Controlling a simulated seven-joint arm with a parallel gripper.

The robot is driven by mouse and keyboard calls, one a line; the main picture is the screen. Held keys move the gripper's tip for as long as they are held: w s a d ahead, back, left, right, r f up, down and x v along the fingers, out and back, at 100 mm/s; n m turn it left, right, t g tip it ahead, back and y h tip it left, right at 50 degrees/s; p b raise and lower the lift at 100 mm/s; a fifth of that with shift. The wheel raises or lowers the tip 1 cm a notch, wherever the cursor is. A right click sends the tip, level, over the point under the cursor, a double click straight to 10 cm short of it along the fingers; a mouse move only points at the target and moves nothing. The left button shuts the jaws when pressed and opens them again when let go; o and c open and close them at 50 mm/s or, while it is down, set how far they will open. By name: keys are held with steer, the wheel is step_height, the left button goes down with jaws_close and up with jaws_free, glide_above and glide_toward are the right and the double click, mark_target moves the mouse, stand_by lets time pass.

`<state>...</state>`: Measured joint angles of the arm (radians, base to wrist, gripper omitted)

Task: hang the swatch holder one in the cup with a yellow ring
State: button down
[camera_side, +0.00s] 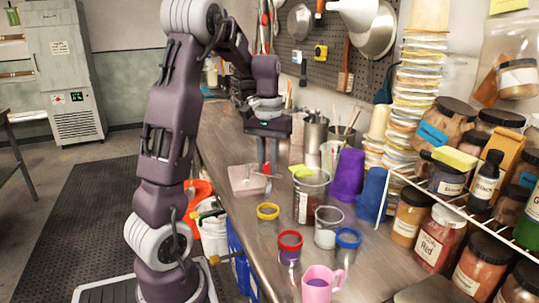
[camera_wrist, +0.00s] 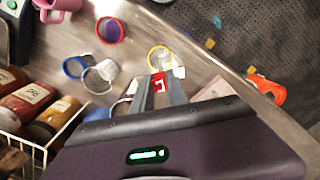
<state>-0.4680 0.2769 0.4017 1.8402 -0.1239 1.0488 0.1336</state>
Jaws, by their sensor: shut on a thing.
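My gripper (camera_side: 266,168) points down over the bench, shut on a small red piece with a white mark. I take this piece to be the swatch holder (camera_wrist: 160,83); it sits between the fingertips in the wrist view. The mark is too small to read surely, and much of the holder is hidden. The yellow-ringed cup (camera_side: 268,213) stands upright on the bench, below and in front of my gripper in the side view. In the wrist view the yellow-ringed cup (camera_wrist: 158,55) shows just beyond the fingertips. The holder is apart from it, above the bench.
Nearby stand a red-ringed cup (camera_side: 290,245), a blue-ringed cup (camera_side: 347,241), a clear cup (camera_side: 327,226) and a pink mug (camera_side: 319,285). A larger beaker (camera_side: 311,190) stands behind them. A pale flat tray (camera_side: 243,183) lies beside my gripper. Jars crowd the right rack.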

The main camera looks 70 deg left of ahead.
mark_target(268, 174)
steer(key=shift+f, duration=5.4)
steer(key=c, duration=1.2)
jaws_free()
steer(key=shift+c, duration=0.2)
steer(key=shift+r, duration=0.1)
step_height(268, 174, up, 7)
steer(key=shift+f, duration=0.1)
